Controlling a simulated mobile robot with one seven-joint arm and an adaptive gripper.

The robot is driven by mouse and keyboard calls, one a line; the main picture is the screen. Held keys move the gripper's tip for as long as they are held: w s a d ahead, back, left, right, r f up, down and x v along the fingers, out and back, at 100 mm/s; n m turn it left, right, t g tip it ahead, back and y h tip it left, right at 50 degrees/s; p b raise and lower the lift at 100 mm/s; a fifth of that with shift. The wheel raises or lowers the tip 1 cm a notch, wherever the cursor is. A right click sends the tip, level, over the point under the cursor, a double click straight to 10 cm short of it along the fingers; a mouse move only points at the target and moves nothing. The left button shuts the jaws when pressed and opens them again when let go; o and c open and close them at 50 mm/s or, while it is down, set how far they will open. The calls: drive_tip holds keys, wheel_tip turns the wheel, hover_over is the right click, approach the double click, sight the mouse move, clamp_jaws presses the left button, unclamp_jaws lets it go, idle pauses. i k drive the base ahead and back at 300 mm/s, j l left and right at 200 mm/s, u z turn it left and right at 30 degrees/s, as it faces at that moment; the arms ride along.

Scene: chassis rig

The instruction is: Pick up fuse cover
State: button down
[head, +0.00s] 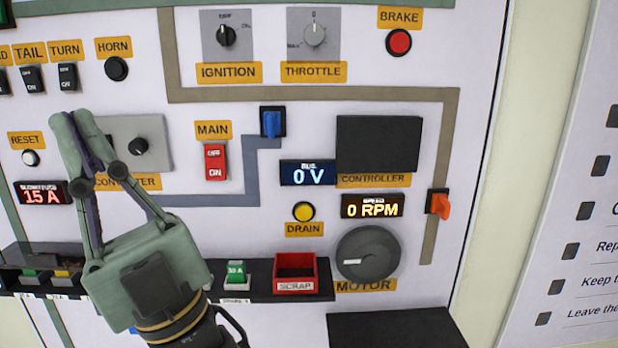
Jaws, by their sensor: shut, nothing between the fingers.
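No part in view is labelled fuse cover. A dark, see-through cover (40,256) sits at the lower left over green and yellow fuses. I cannot tell which of the two is the fuse cover. My gripper (76,118) is shut and empty, fingers pointing up, in front of the panel at the plate's left side. Any contact with the panel cannot be made out.
A black shelf along the panel's lower part holds a green 30 A fuse (236,272) and a red scrap bin (295,275). The round motor (368,254) bulges at the right. Switches, including the red main switch (215,162), and displays dot the panel.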

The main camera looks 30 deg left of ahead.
sight(32, 255)
drive_tip(key=u, duration=2.15)
drive_tip(key=i+j+z, duration=0.1)
drive_tip(key=z, duration=0.3)
drive_tip(key=j+z, duration=0.3)
drive_tip(key=z, duration=0.15)
drive_tip(key=j+z, duration=0.25)
drive_tip(key=z, duration=0.15)
drive_tip(key=k+j+z, duration=0.1)
drive_tip(key=j+z, duration=0.2)
drive_tip(key=j, duration=0.95)
drive_tip(key=i+j, duration=0.3)
drive_tip(key=i, duration=0.2)
